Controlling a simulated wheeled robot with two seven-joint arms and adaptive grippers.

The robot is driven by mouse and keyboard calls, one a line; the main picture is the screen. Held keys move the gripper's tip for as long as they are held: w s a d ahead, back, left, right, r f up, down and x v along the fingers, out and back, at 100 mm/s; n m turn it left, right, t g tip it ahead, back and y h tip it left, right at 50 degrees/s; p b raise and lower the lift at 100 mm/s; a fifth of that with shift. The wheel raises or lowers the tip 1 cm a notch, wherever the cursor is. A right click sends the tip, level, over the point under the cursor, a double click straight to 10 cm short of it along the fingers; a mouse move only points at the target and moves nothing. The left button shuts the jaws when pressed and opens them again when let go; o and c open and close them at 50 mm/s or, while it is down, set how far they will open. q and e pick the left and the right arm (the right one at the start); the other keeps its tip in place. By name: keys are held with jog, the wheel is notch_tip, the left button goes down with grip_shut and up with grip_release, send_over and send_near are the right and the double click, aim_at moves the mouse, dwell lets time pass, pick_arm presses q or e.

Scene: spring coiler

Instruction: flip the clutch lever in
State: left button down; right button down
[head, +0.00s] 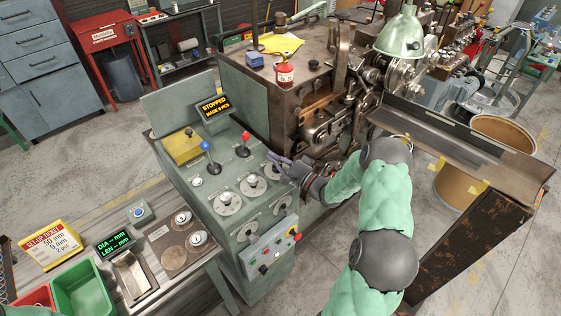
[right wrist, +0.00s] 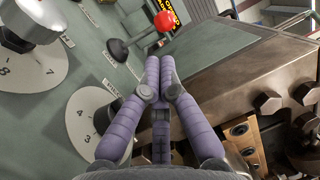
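Two ball-topped levers stand on the sloped green control panel (head: 225,182): one with a red ball (head: 245,136), one with a blue ball (head: 205,146). I cannot read which is labelled the clutch. The red-ball lever also shows in the right wrist view (right wrist: 165,21), just beyond the fingertips and apart from them, leaning on a black boot. My right gripper (head: 272,157) is at the panel's right edge, right of and nearer than the red ball. In the right wrist view its purple fingers (right wrist: 160,62) are together with nothing seen between them. My left gripper is out of view.
Numbered dials with silver knobs (head: 253,182) sit under and left of the right gripper. The machine housing (head: 245,92) rises close on its right side. A display (head: 214,106) reading STOPPED stands behind the levers. A front box (head: 270,250) carries buttons.

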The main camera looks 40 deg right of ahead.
jog(key=x, duration=0.8)
jog(key=shift+w, duration=0.35)
jog(key=shift+r, duration=0.1)
jog(key=shift+w+r+g+p, duration=0.25)
jog(key=shift+g+p, duration=0.15)
jog(key=shift+p, duration=0.15)
jog(key=shift+a+r, duration=0.1)
jog(key=w+r+m+g+h+p, duration=0.1)
jog(key=w+g+p, duration=0.5)
jog(key=p, duration=1.1)
jog(key=shift+w+a+r+h, duration=0.3)
jog(key=shift+w+r, duration=0.35)
jog(key=shift+w, duration=0.15)
jog(key=shift+r, duration=0.15)
